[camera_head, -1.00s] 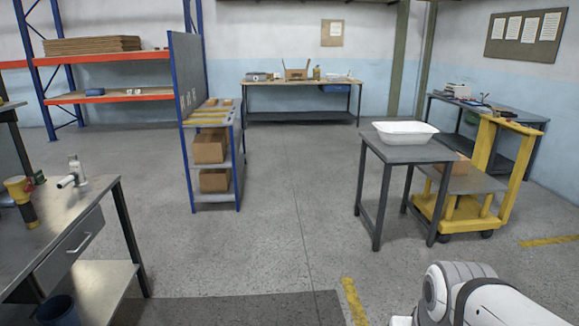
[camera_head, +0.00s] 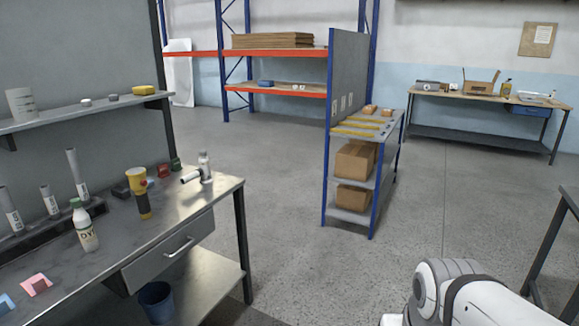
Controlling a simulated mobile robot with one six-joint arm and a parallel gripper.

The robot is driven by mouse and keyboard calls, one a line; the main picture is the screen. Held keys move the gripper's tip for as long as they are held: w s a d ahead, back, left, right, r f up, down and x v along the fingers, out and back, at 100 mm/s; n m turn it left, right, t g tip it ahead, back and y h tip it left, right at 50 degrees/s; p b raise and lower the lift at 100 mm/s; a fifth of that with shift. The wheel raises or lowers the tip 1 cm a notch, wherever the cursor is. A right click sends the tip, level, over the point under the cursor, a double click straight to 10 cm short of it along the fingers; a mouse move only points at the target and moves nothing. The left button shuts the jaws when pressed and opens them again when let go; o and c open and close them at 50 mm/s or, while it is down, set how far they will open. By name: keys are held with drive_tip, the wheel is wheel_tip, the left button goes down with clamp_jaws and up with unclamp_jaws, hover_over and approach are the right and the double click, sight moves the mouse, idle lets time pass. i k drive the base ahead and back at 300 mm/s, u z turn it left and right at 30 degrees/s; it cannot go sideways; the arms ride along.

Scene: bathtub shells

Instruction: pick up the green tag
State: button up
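I cannot make out a green tag for certain. A small dark green item (camera_head: 176,164) stands at the back of the metal workbench (camera_head: 215,190) on the left, beside a small red item (camera_head: 163,170). It is too small to tell whether it is the tag. A pink folded piece (camera_head: 36,285) and a blue piece (camera_head: 6,303) lie at the bench's near left. My gripper is out of view; only a white part of my arm shows at the lower right.
A blue-framed shelf rack (camera_head: 328,180) stands mid-room. The floor between bench and rack is clear.

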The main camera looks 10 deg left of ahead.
sight(176, 165)
drive_tip(key=u, duration=0.65)
drive_tip(key=i, duration=1)
drive_tip(key=u, duration=0.55)
drive_tip(key=k, duration=0.9)
drive_tip(key=u, duration=0.15)
drive_tip(key=i, duration=0.9)
drive_tip(key=z, duration=0.05)
